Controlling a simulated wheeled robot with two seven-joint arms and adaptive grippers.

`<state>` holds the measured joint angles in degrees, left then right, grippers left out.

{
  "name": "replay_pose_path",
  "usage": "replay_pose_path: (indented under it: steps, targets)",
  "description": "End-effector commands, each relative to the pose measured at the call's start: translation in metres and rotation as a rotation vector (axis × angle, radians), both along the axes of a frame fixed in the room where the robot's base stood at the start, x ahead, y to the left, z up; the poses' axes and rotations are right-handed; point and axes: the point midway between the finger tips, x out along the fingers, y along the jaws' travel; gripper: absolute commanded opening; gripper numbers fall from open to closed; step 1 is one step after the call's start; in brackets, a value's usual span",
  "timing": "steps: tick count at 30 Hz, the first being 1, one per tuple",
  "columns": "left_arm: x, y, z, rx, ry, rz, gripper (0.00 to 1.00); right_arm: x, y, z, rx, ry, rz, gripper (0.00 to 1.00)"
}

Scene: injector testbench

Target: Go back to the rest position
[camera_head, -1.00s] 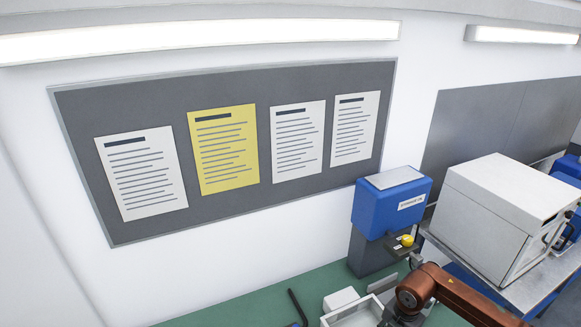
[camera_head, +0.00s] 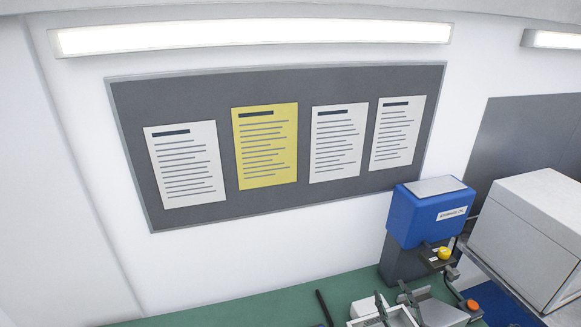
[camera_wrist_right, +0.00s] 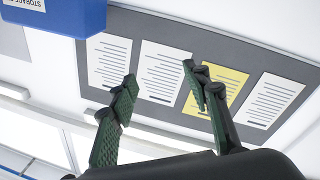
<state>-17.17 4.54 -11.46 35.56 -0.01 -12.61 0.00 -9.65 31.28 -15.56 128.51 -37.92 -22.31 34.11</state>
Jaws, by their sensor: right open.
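My right gripper (camera_head: 394,300) shows at the bottom edge of the head view, right of centre, above the green worktop (camera_head: 270,306). In the right wrist view my right gripper (camera_wrist_right: 158,82) has its two dark green ribbed fingers spread wide apart. Nothing is between them; the notice board (camera_wrist_right: 215,50) and its sheets show behind, at a distance. My left gripper is not in any view.
A blue dispenser (camera_head: 429,218) with a yellow knob stands at the back right of the worktop. Beside it a large white box (camera_head: 535,235) sits on a grey bench. A white tray and a dark rod (camera_head: 324,306) lie near the bottom edge.

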Motion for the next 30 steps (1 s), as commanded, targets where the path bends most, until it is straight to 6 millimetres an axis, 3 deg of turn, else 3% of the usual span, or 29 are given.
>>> replay_pose_path:
  steps: [1, 4, 6, 10, 15, 24, 28, 30]
  targets:
    - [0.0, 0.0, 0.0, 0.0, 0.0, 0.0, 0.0, -0.007, -0.026, -0.026, 0.048, 0.083, -0.095, 0.44]
    - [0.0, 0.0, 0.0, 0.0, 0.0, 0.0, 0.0, -0.028, -0.069, -0.082, 0.11, 0.267, -0.253, 0.44]
    - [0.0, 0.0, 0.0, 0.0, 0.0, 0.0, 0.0, -0.05, -0.09, -0.122, 0.143, 0.403, -0.339, 0.44]
    - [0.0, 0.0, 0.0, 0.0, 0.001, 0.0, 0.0, -0.105, -0.111, -0.194, 0.194, 0.668, -0.448, 0.44]
    - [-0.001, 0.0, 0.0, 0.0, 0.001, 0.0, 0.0, -0.171, -0.109, -0.255, 0.229, 0.937, -0.496, 0.44]
    - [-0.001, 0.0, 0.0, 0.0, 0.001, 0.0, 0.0, -0.259, -0.086, -0.308, 0.265, 1.256, -0.478, 0.44]
    - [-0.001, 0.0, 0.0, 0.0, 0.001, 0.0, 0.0, -0.293, -0.073, -0.321, 0.278, 1.372, -0.451, 0.44]
    - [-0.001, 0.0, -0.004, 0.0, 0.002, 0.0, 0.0, -0.284, -0.074, -0.347, 0.27, 1.373, -0.45, 0.44]
